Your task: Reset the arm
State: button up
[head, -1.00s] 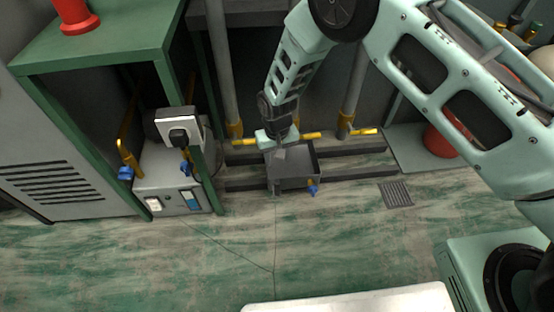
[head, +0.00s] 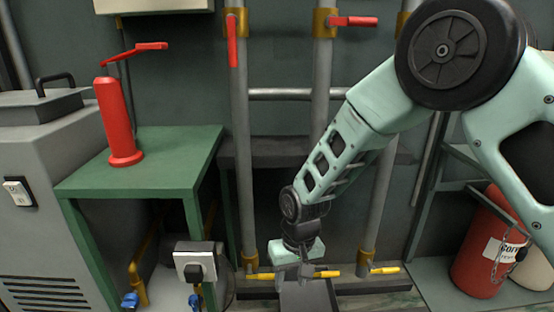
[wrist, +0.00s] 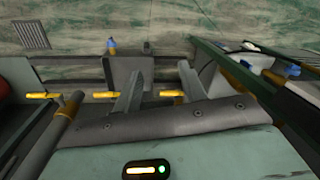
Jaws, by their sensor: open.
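My gripper (head: 293,282) hangs low at the foot of the pipes in the head view, pointing down at the end of my bent arm.
A green table (head: 140,170) with a red pump-like bottle (head: 120,120) stands at left. Grey pipes (head: 243,150) with red handles and yellow low valve handles (head: 384,270) rise behind my arm. A red cylinder (head: 478,255) stands at right. A socket box (head: 195,265) is at lower left.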

jog(key=s+d+r+n, duration=0.2)
jog(key=s+d+r, duration=0.2)
jog(key=s+r, duration=0.85)
jog(key=s+d+r+n+p, duration=0.1)
jog(key=s+d+r, duration=0.25)
jog(key=s, duration=0.25)
jog(key=s+d+r+n, duration=0.1)
jog(key=s+d+r, duration=0.2)
jog(key=s+d, duration=0.15)
notch_tip(320, 180, up, 38)
jog(key=a+p, duration=0.1)
jog(key=p, duration=3.7)
jog(key=shift+s+f+t, duration=0.2)
jog(key=shift+f+t, duration=0.05)
jog(key=shift+t, duration=0.05)
jog(key=shift+f, duration=0.15)
